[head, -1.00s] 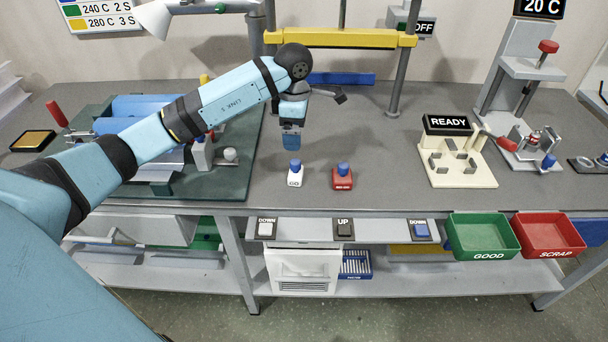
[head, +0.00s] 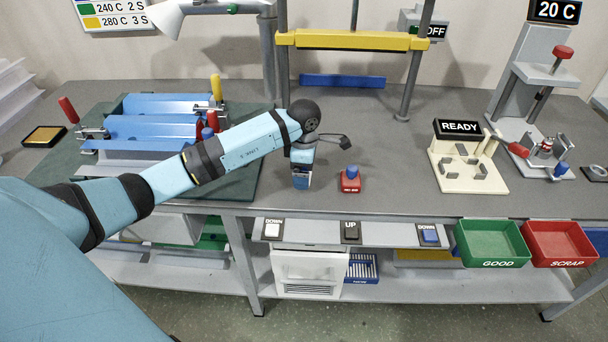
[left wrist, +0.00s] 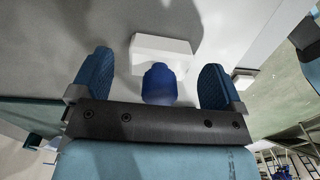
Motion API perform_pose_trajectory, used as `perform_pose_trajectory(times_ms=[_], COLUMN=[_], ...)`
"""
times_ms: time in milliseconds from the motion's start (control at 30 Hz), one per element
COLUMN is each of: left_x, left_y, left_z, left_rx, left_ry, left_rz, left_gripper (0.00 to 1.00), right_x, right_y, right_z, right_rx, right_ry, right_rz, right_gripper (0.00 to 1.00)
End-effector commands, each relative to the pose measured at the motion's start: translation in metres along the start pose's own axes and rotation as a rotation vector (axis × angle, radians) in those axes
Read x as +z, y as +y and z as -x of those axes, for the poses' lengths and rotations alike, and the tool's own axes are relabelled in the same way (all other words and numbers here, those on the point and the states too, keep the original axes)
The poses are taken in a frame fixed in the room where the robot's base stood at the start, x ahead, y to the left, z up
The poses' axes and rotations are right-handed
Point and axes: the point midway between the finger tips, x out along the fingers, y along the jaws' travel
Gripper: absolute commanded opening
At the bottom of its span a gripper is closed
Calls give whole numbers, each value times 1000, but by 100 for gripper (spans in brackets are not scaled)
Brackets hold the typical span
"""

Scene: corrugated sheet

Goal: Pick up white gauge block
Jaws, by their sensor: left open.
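The white gauge block (left wrist: 160,48) with its blue knob (left wrist: 160,85) shows in the left wrist view, standing on the grey bench. My left gripper (left wrist: 156,62) is open, with one blue finger on each side of the knob. The fingers look apart from the knob, and the white body lies just beyond it. In the head view my left gripper (head: 301,180) is low over the block's place and hides most of it. My right gripper is not in view.
A red block with a blue knob (head: 350,180) stands close to the right of my left gripper. The cream READY fixture (head: 468,182) is farther right. Green (head: 492,243) and red (head: 560,243) bins hang at the front edge. A blue clamp device (head: 150,130) is at left.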

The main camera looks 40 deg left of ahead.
Motion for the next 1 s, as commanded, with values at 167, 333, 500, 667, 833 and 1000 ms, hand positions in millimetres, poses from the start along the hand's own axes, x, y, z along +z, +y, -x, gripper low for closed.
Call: perform_pose_trajectory(times_ms=[167, 333, 500, 667, 833, 1000], left_x=[0, 0, 0, 0, 0, 0], left_y=[0, 0, 0, 0, 1, 2], left_z=[1, 1, 1, 2, 14, 43], left_rx=[0, 1, 1, 1, 3, 6], left_ry=[0, 0, 0, -1, -2, -3], left_rz=[0, 0, 0, 0, 0, -1], left_gripper=[84, 45, 39, 39, 39, 39], right_x=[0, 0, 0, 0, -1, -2], right_y=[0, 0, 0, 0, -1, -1], right_z=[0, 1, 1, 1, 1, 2], right_rx=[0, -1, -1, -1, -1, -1], right_ry=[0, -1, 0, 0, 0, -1], right_rz=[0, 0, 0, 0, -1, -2], right_gripper=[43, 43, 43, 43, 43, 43])
